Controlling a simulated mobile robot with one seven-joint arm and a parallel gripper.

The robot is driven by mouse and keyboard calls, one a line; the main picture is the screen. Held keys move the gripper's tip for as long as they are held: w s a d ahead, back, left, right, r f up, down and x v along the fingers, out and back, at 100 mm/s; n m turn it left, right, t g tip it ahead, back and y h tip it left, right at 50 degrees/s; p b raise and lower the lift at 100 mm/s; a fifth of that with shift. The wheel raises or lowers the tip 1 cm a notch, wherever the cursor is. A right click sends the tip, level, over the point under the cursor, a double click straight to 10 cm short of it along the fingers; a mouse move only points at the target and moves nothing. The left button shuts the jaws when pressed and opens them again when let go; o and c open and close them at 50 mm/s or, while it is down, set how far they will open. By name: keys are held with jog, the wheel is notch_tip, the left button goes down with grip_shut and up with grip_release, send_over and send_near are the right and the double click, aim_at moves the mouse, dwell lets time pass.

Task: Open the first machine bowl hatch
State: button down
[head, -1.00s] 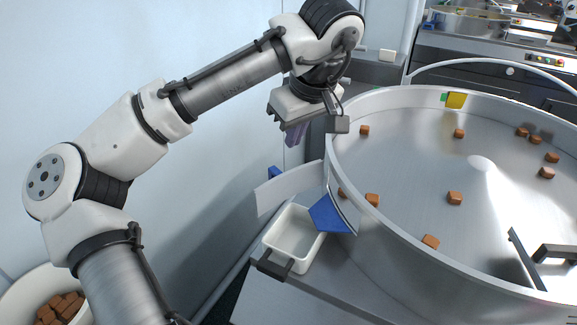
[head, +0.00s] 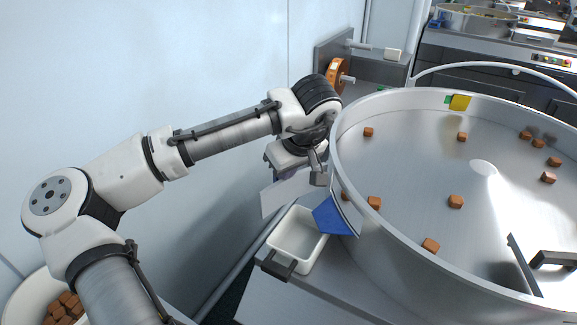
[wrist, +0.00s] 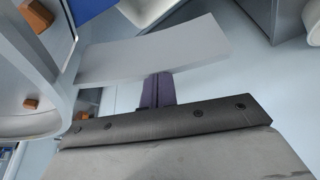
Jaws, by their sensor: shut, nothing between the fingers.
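The bowl (head: 352,240) of the machine is a large round metal pan on the right, with brown cubes scattered inside. A flat pale grey panel (head: 286,194), which looks like the hatch, sticks out from its left wall above a blue chute piece (head: 332,218). The panel also shows in the wrist view (wrist: 155,55). My gripper (head: 283,174) is just behind the panel, its tips mostly hidden by it in the head view. In the wrist view my shut purple fingers (wrist: 157,92) are empty and reach to the panel's near edge; I cannot tell whether they touch.
A white tray (head: 281,250) with a dark handle stands below the chute on the machine's ledge. An orange reel (head: 337,76) and a grey bracket are behind my arm. A pale wall is at left. A tub of brown cubes (head: 66,309) is at bottom left.

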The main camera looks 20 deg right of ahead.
jog(key=shift+w+a+m+h, duration=0.1)
jog(key=shift+w+m+h, duration=0.4)
jog(key=shift+w+m, duration=0.55)
